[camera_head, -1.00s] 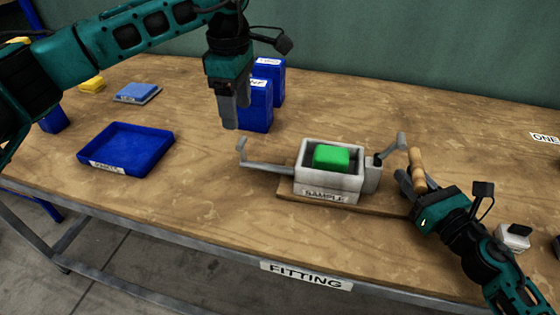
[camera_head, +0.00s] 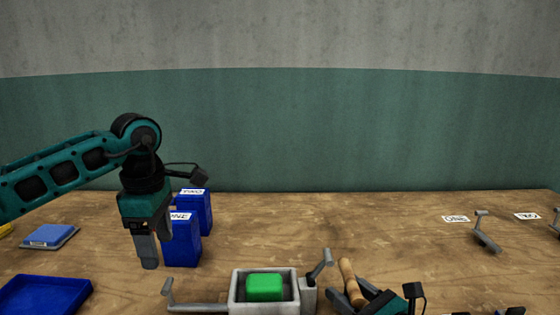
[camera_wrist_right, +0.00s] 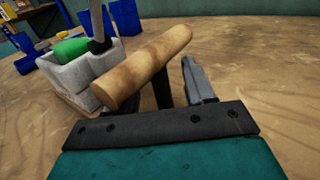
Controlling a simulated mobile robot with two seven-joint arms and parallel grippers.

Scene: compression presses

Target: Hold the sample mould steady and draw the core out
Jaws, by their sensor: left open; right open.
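The sample mould (camera_head: 237,296) is a pale grey open box low in the head view. A green block (camera_head: 266,287) sits inside it, and a crank arm stands at each side. In the right wrist view the mould (camera_wrist_right: 88,82) is at upper left with the green block (camera_wrist_right: 70,47). A wooden handle (camera_head: 350,280) is right of the mould. My right gripper (camera_head: 362,298) is open at this handle, which crosses before one finger in the wrist view (camera_wrist_right: 140,72); I cannot tell whether it lies between the fingers. My left gripper (camera_head: 156,245) is open, empty, above the table left of the mould.
Two blue bins (camera_head: 183,245) stand just right of my left gripper. A blue tray (camera_head: 45,293) and a blue pad (camera_head: 48,236) are at left. A grey lever (camera_head: 485,235) and labels are at right. The table behind the mould is clear.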

